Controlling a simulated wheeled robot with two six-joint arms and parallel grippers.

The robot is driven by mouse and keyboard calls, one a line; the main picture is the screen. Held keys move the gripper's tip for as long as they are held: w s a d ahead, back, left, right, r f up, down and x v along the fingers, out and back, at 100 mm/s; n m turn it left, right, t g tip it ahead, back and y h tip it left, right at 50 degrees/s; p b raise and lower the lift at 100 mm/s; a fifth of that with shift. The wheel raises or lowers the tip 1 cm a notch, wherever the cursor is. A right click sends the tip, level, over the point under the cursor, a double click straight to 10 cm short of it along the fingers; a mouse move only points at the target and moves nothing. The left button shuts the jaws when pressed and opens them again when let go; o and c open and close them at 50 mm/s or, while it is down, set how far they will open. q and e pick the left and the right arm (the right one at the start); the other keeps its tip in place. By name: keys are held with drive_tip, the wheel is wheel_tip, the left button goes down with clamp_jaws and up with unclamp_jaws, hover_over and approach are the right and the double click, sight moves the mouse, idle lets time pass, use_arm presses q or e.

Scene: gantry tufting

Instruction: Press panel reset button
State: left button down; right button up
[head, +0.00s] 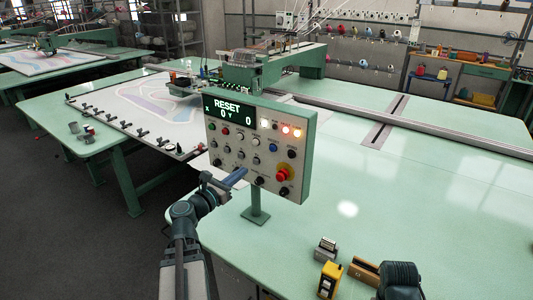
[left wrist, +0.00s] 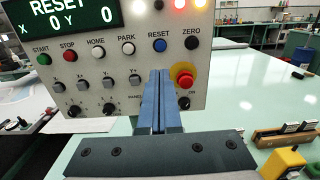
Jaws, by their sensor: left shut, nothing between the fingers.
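The control panel (head: 300,140) stands on a short green post on the table, with rows of buttons and knobs. Its display (head: 224,107) reads RESET, X 0, Y 0. The blue RESET button (head: 273,147) is uncovered; in the left wrist view it (left wrist: 160,45) sits under its label, between PARK and ZERO. My left gripper (head: 241,173) is shut and empty, in front of the panel's lower part. In the left wrist view its fingertips (left wrist: 160,72) appear just below the blue button; I cannot tell whether they touch the panel. My right gripper is not seen.
A red emergency stop (left wrist: 184,78) on a yellow ring is close right of my fingertips. White, red and orange lamps (head: 286,129) glow on the panel.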

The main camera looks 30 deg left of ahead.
sight(272, 149)
use_arm(q)
drive_tip(key=w, duration=0.4)
drive_tip(key=w+d, duration=0.1)
drive_tip(key=w, duration=0.9)
drive_tip(key=shift+d+r, duration=0.2)
drive_tip(key=shift+w+r, duration=0.1)
drive_tip(key=shift+w, duration=0.75)
drive_tip(key=shift+s+r, duration=0.1)
drive_tip(key=shift+s, duration=0.05)
drive_tip(key=shift+d, duration=0.1)
drive_tip(key=s+a, duration=0.1)
drive_tip(key=s, duration=1.3)
drive_tip(key=shift+s+a+f, duration=0.15)
drive_tip(key=shift+a+f, duration=0.1)
